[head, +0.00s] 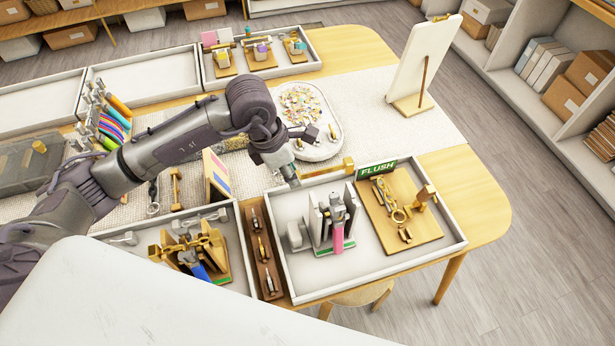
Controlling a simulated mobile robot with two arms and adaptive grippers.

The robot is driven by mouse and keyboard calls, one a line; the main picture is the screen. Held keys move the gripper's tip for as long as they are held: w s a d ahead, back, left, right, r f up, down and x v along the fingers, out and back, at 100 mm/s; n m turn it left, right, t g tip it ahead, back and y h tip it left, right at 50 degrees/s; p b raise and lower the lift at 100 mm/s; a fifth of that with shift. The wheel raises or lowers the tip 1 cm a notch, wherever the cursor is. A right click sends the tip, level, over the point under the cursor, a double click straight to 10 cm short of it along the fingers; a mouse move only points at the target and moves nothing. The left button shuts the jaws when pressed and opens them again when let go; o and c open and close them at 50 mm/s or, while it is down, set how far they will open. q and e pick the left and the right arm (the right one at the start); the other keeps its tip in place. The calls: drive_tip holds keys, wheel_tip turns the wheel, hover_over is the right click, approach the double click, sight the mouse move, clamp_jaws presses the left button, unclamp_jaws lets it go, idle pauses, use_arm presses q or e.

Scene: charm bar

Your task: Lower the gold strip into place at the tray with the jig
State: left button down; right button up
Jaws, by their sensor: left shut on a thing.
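My left gripper (292,182) points down at the back left corner of the white tray (452,246) with the jig. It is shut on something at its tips. A gold strip (328,170) runs right from the fingertips across the tray's back edge, with a block-like gold end; I take it as the held piece. Whether it touches the tray is unclear. The grey jig (324,222) stands upright in the tray's middle with a pink piece (338,236) at its front. My right gripper is not in view.
A wooden board (432,232) with gold chain parts and a green FLUSH sign (378,168) fill the tray's right side. A bead tray (326,148) lies behind. Another tray (240,262) with gold fixtures and a brown rack (262,255) stand left. A white easel panel (425,60) stands back right.

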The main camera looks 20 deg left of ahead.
use_arm(q)
drive_tip(key=w+a+f, duration=0.2)
drive_tip(key=a+f, duration=0.2)
drive_tip(key=f, duration=0.3)
drive_tip(key=shift+w+a+f, duration=0.25)
drive_tip(key=shift+w, duration=0.05)
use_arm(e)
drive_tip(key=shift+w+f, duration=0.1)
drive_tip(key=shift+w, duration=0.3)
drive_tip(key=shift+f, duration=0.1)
use_arm(q)
drive_tip(key=shift+f+b, duration=1.55)
drive_tip(key=shift+b, duration=0.15)
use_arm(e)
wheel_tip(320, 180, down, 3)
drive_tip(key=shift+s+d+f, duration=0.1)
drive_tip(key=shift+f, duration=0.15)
